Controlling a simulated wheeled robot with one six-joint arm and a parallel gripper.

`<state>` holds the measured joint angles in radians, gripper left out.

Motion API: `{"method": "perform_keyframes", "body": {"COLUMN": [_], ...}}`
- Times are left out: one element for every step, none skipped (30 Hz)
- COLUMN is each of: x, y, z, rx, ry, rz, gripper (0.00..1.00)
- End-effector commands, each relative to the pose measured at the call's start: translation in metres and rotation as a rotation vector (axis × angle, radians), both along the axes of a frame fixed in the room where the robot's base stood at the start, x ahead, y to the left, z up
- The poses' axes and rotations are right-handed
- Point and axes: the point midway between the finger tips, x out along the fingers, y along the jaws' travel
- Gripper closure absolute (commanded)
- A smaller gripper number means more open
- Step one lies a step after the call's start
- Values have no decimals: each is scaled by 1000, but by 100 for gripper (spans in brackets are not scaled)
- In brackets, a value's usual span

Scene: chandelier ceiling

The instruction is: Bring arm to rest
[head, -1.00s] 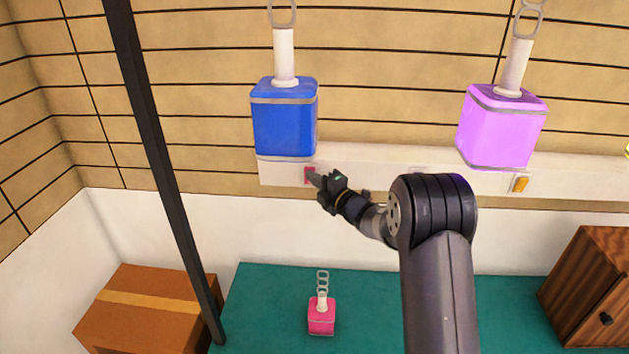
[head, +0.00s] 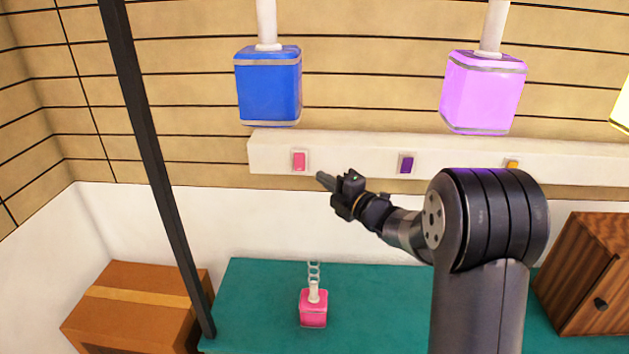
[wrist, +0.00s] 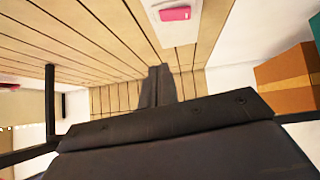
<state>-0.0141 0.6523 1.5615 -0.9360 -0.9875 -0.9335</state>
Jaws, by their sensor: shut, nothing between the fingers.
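My gripper (head: 322,178) is shut and empty in front of the wall in the head view, a little below and right of the pink switch (head: 299,161). It is apart from the switch. In the wrist view, the shut fingers (wrist: 157,85) point toward the slatted wall, and the pink switch (wrist: 175,13) shows at the top. My arm reaches in from the lower right, bent at a large dark joint.
A white strip (head: 350,145) carries the pink, purple (head: 406,164) and orange (head: 512,164) switches. Blue (head: 268,88) and violet (head: 482,92) lamps hang above. A small pink lamp (head: 313,308) sits on the teal surface (head: 255,300). A cardboard box (head: 135,310), dark pole (head: 155,165) and wooden cabinet (head: 585,275) flank it.

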Motion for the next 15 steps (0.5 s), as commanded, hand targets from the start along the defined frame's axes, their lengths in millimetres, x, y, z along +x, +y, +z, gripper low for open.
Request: {"method": "perform_keyframes", "body": {"x": [-4, -5, -7, -7, -8, -9, -9, -9, -9, -9, -9, -9, -9, -9, -9], "y": [-3, -5, -6, -7, -8, -8, -8, -8, -8, -8, -8, -8, -8, -8, -8], "z": [0, 0, 1, 1, 1, 1, 1, 1, 1, 1, 2, 2, 2, 2, 2], "rx": [-1, -1, -1, -1, -1, -1, 0, 0, 0, 0, 0, 0, 0, 0, 0], "ry": [-1, -1, -1, -1, -1, -1, 0, 0, 0, 0, 0, 0, 0, 0, 0], "rz": [-1, -1, -1, -1, 0, 0, 0, 0, 0, 0, 0, 0, 0, 0, 0], "gripper": [100, 100, 100, 100, 100, 100, 100, 100, 100, 100, 100, 100, 100, 100, 100]}}
